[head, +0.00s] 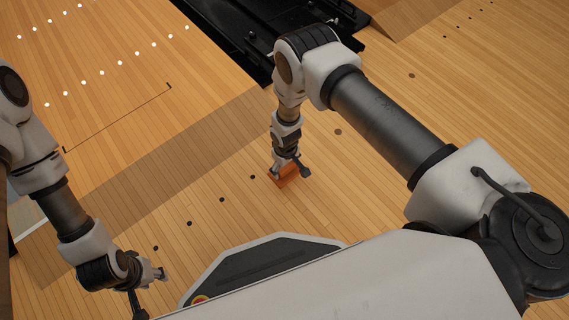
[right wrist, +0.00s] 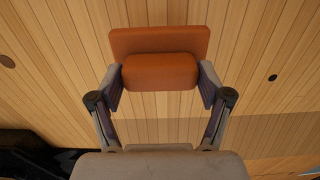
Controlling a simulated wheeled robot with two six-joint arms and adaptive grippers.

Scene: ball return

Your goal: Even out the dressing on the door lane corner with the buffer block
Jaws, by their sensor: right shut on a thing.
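The buffer block (head: 289,181) is orange-brown, at the middle of the head view. My right gripper (head: 287,169) is above it, shut on its raised grip. In the right wrist view the block (right wrist: 160,40) shows as a wide flat base with the narrower grip between both finger pads. It appears to be on or just above the boards; the contact is hidden. A darker band (head: 150,185) crosses the wooden lane floor (head: 335,195) to the left of the block. I cannot tell whether it is dressing. My left gripper (head: 150,284) hangs at the lower left, away from the block.
A black channel with dark machinery (head: 245,40) runs along the top middle. A thin dark bracket line (head: 120,118) and rows of white dots (head: 100,73) mark the boards at upper left. Dark dots (head: 222,199) lie left of the block. Boards around the block are clear.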

